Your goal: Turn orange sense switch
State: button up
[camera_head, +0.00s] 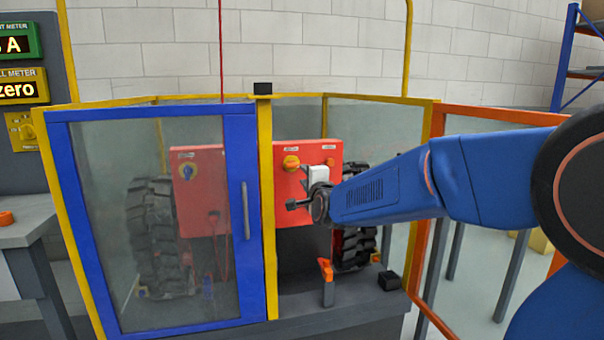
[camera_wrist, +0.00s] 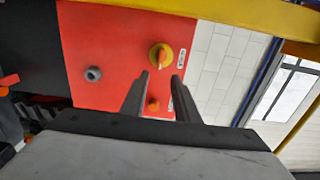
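An orange rotary switch (camera_head: 291,162) on a yellow round plate sits at the upper left of the red panel (camera_head: 283,205), under a small label. In the wrist view the same switch (camera_wrist: 160,56) shows beyond the fingertips, nearly centred between them. My gripper (camera_head: 298,193) is in front of the panel, just below and right of the switch in the head view. In the wrist view my gripper (camera_wrist: 161,76) has its two dark fingers apart, with nothing between them. The fingers look clear of the switch; the exact gap to the panel cannot be told.
A smaller orange button (camera_head: 330,161) and a grey knob (camera_wrist: 93,74) are also on the panel. A blue-framed glass door (camera_head: 243,160) stands left, with another red panel (camera_head: 200,210) behind it. An orange-framed panel (camera_head: 437,120) stands right. An orange-topped post (camera_head: 327,285) stands below.

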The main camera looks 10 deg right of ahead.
jog(key=s, duration=0.7)
jog(key=shift+s, duration=0.35)
jog(key=s+d+f+n+g, duration=0.2)
jog(key=s+f+n+g, duration=0.2)
jog(key=s, duration=0.8)
jog(key=s+d+f+n+g, duration=0.2)
jog(key=s+f+n+g, duration=0.2)
jog(key=s+f+n, duration=0.4)
jog(key=s+d+f+n+g, duration=0.1)
jog(key=s+f+n+g, duration=0.4)
jog(key=s, duration=1.3)
notch_tip(320, 180, down, 4)
jog(key=shift+d+r+n, duration=0.15)
jog(key=shift+d+n, duration=0.25)
jog(key=shift+n, duration=0.1)
jog(key=shift+c, duration=0.3)
grip_shut()
